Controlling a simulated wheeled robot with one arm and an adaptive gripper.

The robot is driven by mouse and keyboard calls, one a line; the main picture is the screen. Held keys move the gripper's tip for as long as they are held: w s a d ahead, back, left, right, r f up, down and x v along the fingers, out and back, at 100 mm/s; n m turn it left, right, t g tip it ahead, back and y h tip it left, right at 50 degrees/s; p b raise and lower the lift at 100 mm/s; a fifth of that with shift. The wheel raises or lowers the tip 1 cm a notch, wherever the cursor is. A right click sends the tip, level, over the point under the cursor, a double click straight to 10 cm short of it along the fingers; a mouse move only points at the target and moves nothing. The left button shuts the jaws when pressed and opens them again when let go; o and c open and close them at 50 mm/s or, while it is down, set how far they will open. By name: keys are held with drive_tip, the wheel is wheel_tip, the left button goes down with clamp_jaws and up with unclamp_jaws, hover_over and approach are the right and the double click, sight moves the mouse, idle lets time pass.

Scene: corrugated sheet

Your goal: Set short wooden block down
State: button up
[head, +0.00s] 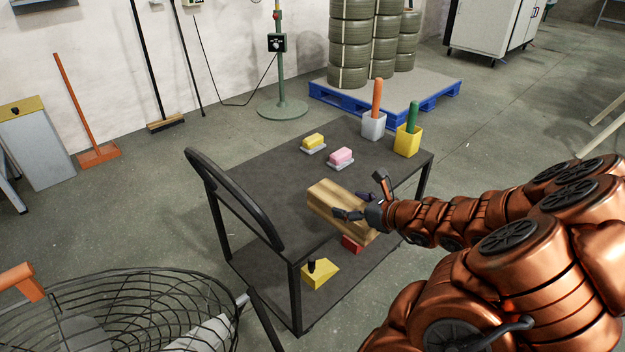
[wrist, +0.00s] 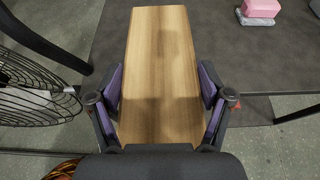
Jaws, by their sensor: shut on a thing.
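The short wooden block (head: 335,204) is a light brown striped block over the front part of the dark cart top (head: 262,160). My gripper (head: 360,206) is shut on it at its near end. In the wrist view the block (wrist: 160,65) runs away from me between the purple-padded fingers of my gripper (wrist: 160,98). The block's near part extends past the cart's front edge. I cannot tell whether its underside touches the top.
Yellow (head: 313,142) and pink (head: 341,156) pieces sit on small trays on the cart. A grey cup (head: 373,126) and yellow cup (head: 407,141) stand at the back right corner. The handle (head: 230,196) rises at left. A wire basket (head: 130,310) is front left.

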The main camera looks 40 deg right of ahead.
drive_tip(key=shift+w+r+p, duration=0.1)
drive_tip(key=shift+w+p, duration=0.7)
drive_tip(key=shift+w, duration=0.15)
drive_tip(key=shift+d+b+x, duration=0.35)
drive_tip(key=shift+b+x, duration=0.25)
drive_tip(key=shift+x, duration=1.75)
drive_tip(key=shift+d+b+x, duration=0.4)
drive_tip(key=shift+b+x, duration=0.2)
drive_tip(key=shift+x, duration=1.7)
drive_tip(key=shift+d+b+x, duration=0.35)
drive_tip(key=shift+b+x, duration=0.25)
drive_tip(key=shift+x, duration=1.75)
drive_tip(key=shift+w, duration=0.2)
drive_tip(key=o, duration=1.6)
